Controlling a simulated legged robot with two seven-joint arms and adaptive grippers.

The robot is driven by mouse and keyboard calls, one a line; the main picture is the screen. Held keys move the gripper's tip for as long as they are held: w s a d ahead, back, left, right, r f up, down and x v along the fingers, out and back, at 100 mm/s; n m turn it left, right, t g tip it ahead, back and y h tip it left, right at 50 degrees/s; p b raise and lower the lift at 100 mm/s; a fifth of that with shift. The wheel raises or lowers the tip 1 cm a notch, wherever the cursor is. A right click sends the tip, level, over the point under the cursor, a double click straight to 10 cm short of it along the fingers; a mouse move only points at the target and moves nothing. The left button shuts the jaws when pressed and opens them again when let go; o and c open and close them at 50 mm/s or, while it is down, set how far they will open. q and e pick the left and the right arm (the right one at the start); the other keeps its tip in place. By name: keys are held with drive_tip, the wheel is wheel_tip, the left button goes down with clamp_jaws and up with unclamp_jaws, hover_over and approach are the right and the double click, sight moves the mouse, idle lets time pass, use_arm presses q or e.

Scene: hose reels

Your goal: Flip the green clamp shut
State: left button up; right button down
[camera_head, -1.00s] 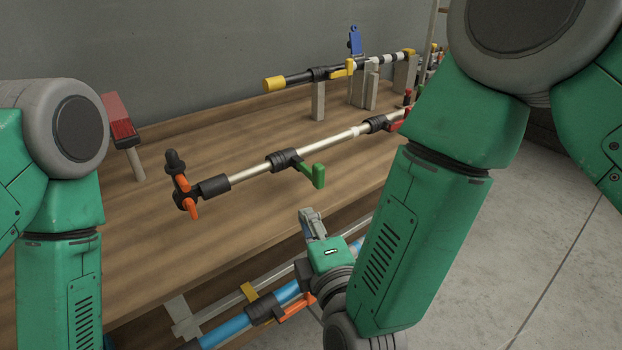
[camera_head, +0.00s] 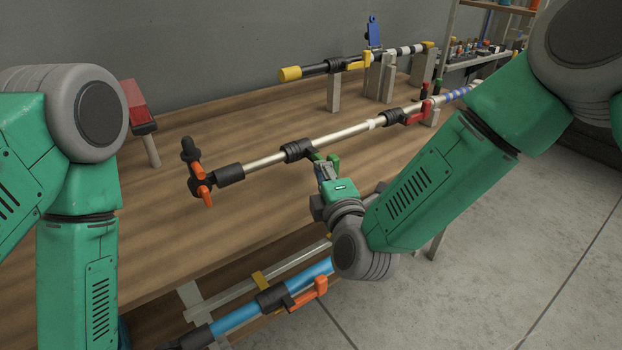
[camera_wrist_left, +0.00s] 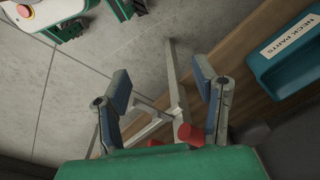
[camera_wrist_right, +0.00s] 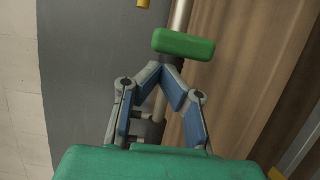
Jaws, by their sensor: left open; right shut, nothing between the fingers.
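The green clamp's lever (camera_head: 333,160) sits on a black collar (camera_head: 297,150) around the pale pole on the wooden bench. In the right wrist view, the green lever (camera_wrist_right: 183,44) lies across the pole just beyond my fingertips. My right gripper (camera_head: 322,168) is at the lever, its fingers together with nothing between them; its fingertips (camera_wrist_right: 167,70) meet just below the lever. I cannot tell whether they touch it. The gripper partly hides the lever in the head view. My left gripper (camera_wrist_left: 163,80) is open and empty, away from the clamp, and shows only in its wrist view.
A red clamp (camera_head: 420,113) sits farther along the same pole. Its near end has an orange-handled black fitting (camera_head: 203,185). Behind is a black pole with a yellow end (camera_head: 290,74). A blue pole (camera_head: 235,318) with an orange lever (camera_head: 310,292) lies below the bench top.

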drive_tip(key=shift+w+d, duration=0.15)
drive_tip(key=shift+d, duration=0.25)
drive_tip(key=shift+a, duration=0.1)
drive_tip(key=shift+y, duration=0.3)
